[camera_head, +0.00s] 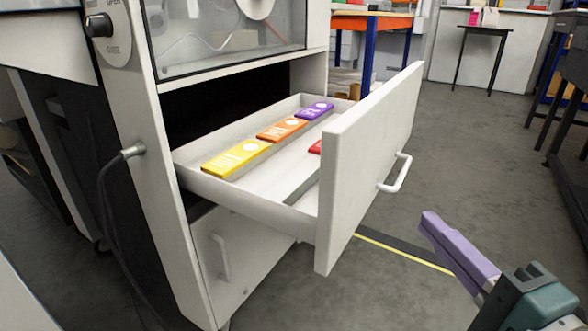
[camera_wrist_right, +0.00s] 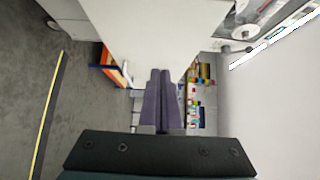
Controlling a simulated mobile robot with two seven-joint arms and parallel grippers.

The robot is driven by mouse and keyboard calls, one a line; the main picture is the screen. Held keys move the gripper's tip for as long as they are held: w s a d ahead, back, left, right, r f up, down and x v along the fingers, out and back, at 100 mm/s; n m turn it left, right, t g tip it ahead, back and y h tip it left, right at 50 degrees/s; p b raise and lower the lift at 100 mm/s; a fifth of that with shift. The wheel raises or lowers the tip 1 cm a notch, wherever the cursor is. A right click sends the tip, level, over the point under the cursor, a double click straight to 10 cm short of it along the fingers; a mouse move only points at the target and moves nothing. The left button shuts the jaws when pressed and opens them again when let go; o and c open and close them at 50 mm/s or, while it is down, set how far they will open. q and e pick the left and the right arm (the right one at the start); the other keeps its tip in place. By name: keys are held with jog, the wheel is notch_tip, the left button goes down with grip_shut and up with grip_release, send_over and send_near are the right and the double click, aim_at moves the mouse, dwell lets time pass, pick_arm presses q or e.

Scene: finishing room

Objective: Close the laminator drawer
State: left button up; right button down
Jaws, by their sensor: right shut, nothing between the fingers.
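The laminator (camera_head: 180,170) is a white cabinet with a dark window, at the left of the head view. Its drawer (camera_head: 365,165) is pulled far out, with a white front and a handle (camera_head: 396,174). The drawer holds a yellow packet (camera_head: 236,158), an orange one (camera_head: 282,129), a purple one (camera_head: 315,111) and a partly hidden red one (camera_head: 315,147). My right gripper (camera_head: 430,219) is shut and empty, to the right of the drawer front and apart from it. The right wrist view shows its purple fingers (camera_wrist_right: 160,80) together, with a pale panel ahead. My left gripper is not in view.
A lower cabinet door (camera_head: 235,265) is below the drawer. A cable (camera_head: 104,200) hangs at the cabinet's left. A yellow floor line (camera_head: 400,253) runs under the drawer front. Open grey floor (camera_head: 470,130) lies to the right, with tables at the back.

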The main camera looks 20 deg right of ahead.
jog(key=b, duration=0.1)
send_near(359, 174)
jog(key=w+d, duration=0.3)
jog(key=shift+w+a+r, duration=0.1)
jog(key=shift+w+a, duration=0.65)
jog(key=shift+w, duration=0.35)
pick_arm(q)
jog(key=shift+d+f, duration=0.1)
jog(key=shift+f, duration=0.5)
pick_arm(e)
jog(key=shift+w+a, duration=0.4)
jog(key=shift+a, duration=0.1)
